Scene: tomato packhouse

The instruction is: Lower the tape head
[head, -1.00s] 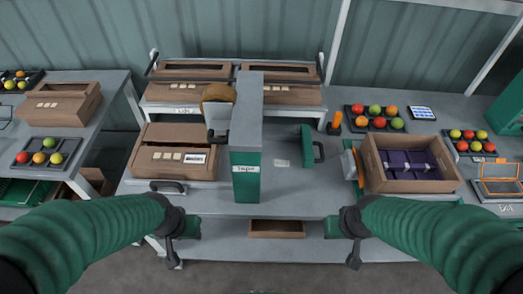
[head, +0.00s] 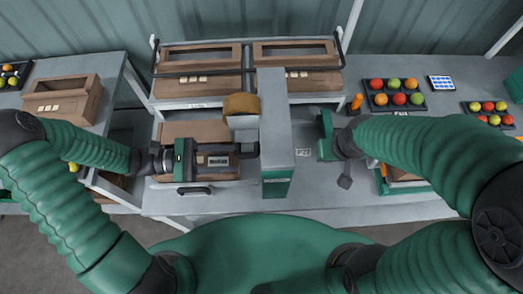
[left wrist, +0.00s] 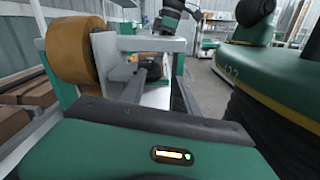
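The tape head (head: 243,122) is a pale grey bracket with a brown tape roll (head: 241,104) on the left side of the grey column (head: 275,120). It also shows at upper left in the wrist view, with the roll (left wrist: 74,50) and a dark part beside it. My left gripper (head: 247,150) reaches in from the left, its fingers just under the tape head. In the wrist view its dark fingers look spread, with a gap between them; contact with the tape head is unclear. My right gripper (head: 343,165) is by the green side bracket (head: 326,136); its grip is hidden.
A brown carton (head: 197,131) with a label lies under my left gripper. More cartons (head: 200,83) stand on the rack behind. A tray of coloured tomatoes (head: 370,100) and a tablet (head: 441,82) lie at the right.

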